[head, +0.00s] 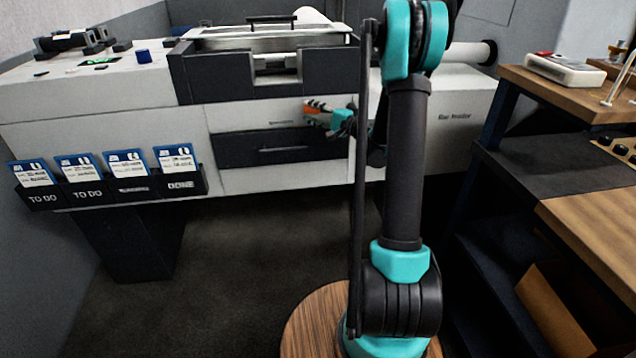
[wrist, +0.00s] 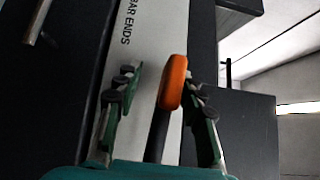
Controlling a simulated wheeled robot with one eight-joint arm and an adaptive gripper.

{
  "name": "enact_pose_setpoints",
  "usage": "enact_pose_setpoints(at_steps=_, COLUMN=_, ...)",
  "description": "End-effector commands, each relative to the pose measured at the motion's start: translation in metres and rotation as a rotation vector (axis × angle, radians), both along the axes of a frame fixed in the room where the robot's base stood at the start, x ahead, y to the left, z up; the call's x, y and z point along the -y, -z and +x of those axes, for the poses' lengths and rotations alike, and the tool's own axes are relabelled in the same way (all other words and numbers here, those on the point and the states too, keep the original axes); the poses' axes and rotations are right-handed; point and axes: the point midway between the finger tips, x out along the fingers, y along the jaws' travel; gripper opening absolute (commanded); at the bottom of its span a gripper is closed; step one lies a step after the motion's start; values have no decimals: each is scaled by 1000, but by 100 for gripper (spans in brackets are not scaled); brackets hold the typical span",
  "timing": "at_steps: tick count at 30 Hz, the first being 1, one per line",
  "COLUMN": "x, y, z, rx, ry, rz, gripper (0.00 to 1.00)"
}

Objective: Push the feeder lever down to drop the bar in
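An orange knob (wrist: 172,82) on a dark shaft (wrist: 157,135), seemingly the feeder lever, shows in the wrist view. My gripper (wrist: 160,85) is open, with one finger on each side of the knob in the picture. The knob looks nearer the right finger, and a gap shows to the left finger. I cannot tell whether either finger touches it or how their depths compare. The "Bar Feeder" housing (head: 455,135) is at right, partly behind my arm. No bar is clearly visible.
A strip labelled "BAR ENDS" (wrist: 125,25) shows in the wrist view. Card holders (head: 110,188) hang at left. A wooden workbench (head: 590,225) stands close at right.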

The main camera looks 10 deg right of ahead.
Motion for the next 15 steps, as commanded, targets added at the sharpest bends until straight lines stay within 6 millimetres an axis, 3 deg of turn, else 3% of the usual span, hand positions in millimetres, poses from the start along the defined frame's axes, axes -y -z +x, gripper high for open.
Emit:
enact_pose_setpoints(at_steps=8, x=10, y=-47, z=0, rx=0, ry=0, rz=315, gripper=38)
enact_pose_setpoints(at_steps=15, x=42, y=-34, z=-32, rx=0, ry=4, rz=303, gripper=38)
